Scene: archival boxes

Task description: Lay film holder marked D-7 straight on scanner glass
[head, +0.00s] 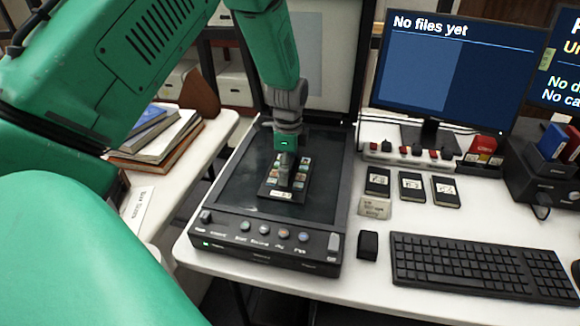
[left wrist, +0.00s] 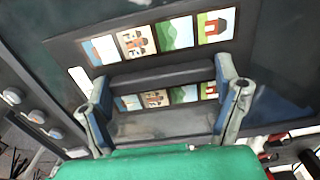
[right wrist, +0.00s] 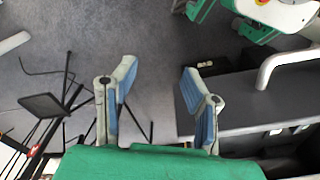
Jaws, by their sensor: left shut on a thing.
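The film holder (head: 302,176) is a dark frame with two rows of small coloured pictures, over the scanner glass (head: 235,178). It looks slightly turned relative to the scanner's edges. My left gripper (head: 285,180) points down at it and is shut on its raised middle bar. In the left wrist view the holder (left wrist: 150,60) shows between and beyond the fingers (left wrist: 160,95), with a blank-looking pale tab at its left end. I cannot read D-7 on it, nor tell whether it touches the glass. My right gripper (right wrist: 157,85) is open and empty above the floor.
The scanner lid (head: 322,45) stands open behind the glass. Buttons (head: 265,230) line its front panel. Several small black labelled cases (head: 411,186), a keyboard (head: 480,265) and monitors (head: 455,65) are to the right. Books (head: 155,135) are stacked on the left table.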

